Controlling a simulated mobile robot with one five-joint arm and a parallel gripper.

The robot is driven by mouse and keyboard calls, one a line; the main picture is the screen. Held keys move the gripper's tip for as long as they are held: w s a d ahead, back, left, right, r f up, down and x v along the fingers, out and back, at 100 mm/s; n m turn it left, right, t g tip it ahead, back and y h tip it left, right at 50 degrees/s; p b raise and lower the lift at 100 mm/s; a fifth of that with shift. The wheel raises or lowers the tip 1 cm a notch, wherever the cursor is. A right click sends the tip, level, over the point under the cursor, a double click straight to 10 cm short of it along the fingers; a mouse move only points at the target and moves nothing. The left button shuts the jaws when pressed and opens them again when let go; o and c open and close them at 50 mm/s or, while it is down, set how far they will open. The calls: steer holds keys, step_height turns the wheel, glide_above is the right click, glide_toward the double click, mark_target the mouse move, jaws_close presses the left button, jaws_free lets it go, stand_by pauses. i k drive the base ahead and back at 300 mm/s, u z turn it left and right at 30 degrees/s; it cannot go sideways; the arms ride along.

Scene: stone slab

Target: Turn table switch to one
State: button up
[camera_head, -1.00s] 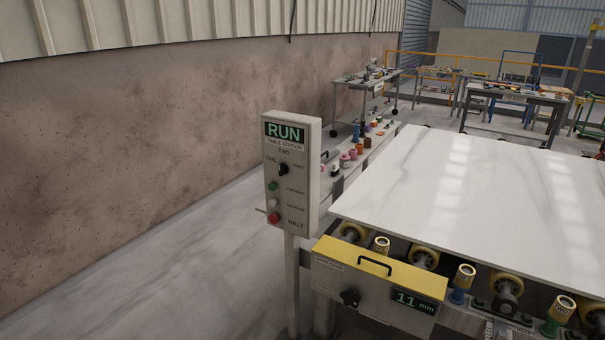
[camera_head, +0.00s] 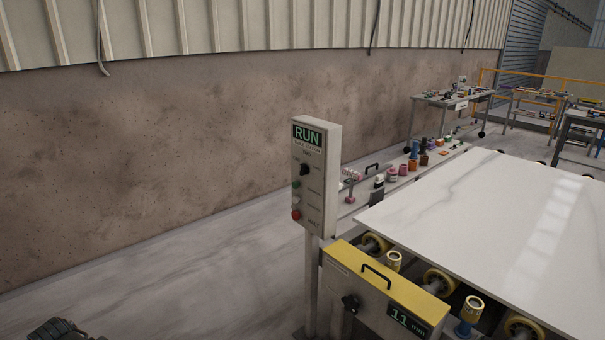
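The table station control box (camera_head: 316,181) is a pale upright box on a post, left of the stone table. A green RUN display (camera_head: 307,135) is lit at its top. Below it is the black rotary table switch (camera_head: 305,169); its small position labels are too small to read now, and I cannot tell which way it points. Under the switch are a green button (camera_head: 296,184), a pale button and a red button (camera_head: 296,215). A dark piece at the bottom left edge may be part of my arm. No gripper fingers show, and nothing touches the switch.
The white stone slab (camera_head: 495,215) lies on rollers to the right of the box. A yellow-topped unit (camera_head: 387,285) with a black handle, black knob and 11 mm display juts out in front. The floor left of the post is clear up to the brown wall (camera_head: 150,165).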

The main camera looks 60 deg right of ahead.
mark_target(304, 169)
steer(key=z, duration=0.4)
steer(key=i, duration=1)
steer(key=u, duration=0.1)
